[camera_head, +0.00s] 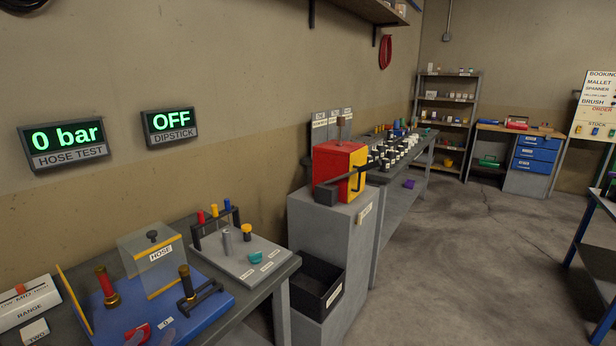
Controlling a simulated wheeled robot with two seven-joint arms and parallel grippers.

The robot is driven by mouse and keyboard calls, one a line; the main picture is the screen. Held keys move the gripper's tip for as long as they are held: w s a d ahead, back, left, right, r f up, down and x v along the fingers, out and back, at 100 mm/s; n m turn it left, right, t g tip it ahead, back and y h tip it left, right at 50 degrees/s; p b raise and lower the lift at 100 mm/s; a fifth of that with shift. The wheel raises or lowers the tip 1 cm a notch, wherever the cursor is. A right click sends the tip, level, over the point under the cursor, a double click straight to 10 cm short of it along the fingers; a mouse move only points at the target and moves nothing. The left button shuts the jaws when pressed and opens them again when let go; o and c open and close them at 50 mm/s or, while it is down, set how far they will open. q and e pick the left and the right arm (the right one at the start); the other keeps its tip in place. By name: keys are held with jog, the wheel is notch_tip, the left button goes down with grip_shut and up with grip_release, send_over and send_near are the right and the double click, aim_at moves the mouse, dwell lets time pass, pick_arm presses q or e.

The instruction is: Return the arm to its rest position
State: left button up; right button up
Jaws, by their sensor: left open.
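No part of either of my arms can be made out in the head view, and neither gripper shows. The bench (262,293) at the lower left holds a blue board (215,303) with a clear box (150,262) labelled HOSE, a red-handled upright piece (106,287) and a black fitting (199,291). Beside it a grey board (238,262) carries a rack (214,224) with red, yellow and blue tops. The wall displays read 0 bar (67,138) and OFF (171,122).
A grey cabinet (310,240) with a red and yellow machine (338,170) on top stands right of the bench. A black bin (316,284) sits at its front. A long bench (400,205) and shelves (445,115) lie beyond. The floor (460,260) at centre right is clear.

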pick_arm(q)
jog(key=s+d+f+m+g+h, duration=0.1)
jog(key=s+d+f+m+g, duration=0.1)
jog(key=s+d+f+g, duration=0.4)
jog(key=s+d+f+m+g+h, duration=0.15)
jog(key=s+f+g, duration=0.25)
jog(key=s+f, duration=0.5)
notch_tip(320, 180, down, 23)
jog(key=s+g, duration=0.2)
jog(key=s, duration=0.1)
jog(key=s+a+f+g, duration=0.1)
jog(key=s+a+f, duration=0.2)
jog(key=s+f, duration=1.1)
jog(key=shift+s+f, duration=0.4)
jog(key=shift+s, duration=0.8)
jog(key=shift+a+m, duration=0.15)
jog(key=shift+m, duration=0.1)
